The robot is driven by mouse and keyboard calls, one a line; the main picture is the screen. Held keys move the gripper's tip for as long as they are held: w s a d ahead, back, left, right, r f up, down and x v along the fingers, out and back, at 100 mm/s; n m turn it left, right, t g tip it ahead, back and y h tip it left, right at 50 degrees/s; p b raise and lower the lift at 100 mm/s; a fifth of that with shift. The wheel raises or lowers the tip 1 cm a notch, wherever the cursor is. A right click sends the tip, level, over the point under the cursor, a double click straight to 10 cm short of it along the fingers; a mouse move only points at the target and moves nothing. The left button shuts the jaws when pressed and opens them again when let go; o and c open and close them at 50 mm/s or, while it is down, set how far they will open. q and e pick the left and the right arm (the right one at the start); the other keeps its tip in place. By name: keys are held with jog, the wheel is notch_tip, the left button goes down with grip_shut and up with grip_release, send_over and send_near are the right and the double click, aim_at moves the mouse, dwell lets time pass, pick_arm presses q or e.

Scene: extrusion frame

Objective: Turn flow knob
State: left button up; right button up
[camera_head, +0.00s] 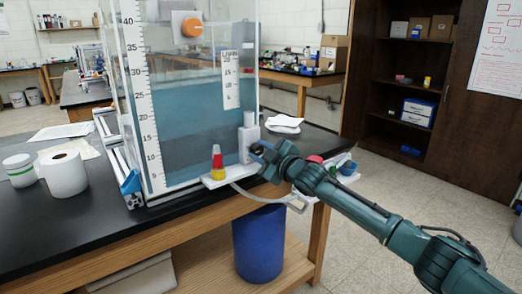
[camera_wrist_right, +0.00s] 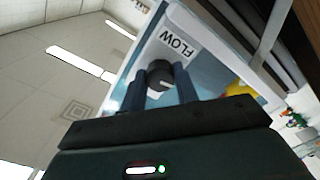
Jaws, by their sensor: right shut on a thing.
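The flow knob (camera_wrist_right: 160,74) is a dark round knob with a light mark, seen in the right wrist view below a white label reading FLOW (camera_wrist_right: 177,43). My right gripper (camera_wrist_right: 162,88) has its two dark fingers on either side of the knob and is shut on it. In the head view my right gripper (camera_head: 262,152) is at the white valve block (camera_head: 247,145) beside the tank's lower right corner, and the knob itself is hidden there. My left gripper is not in view.
The clear tank (camera_head: 190,120) holds blue water and stands on the black bench (camera_head: 110,235). A paper roll (camera_head: 64,174) and white jar (camera_head: 19,170) are at left. A blue bin (camera_head: 259,243) stands below.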

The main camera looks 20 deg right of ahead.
dwell(0.3)
jog(key=o, duration=1)
jog(key=v, duration=1.3)
jog(key=shift+s+b, duration=0.15)
jog(key=shift+b, duration=0.2)
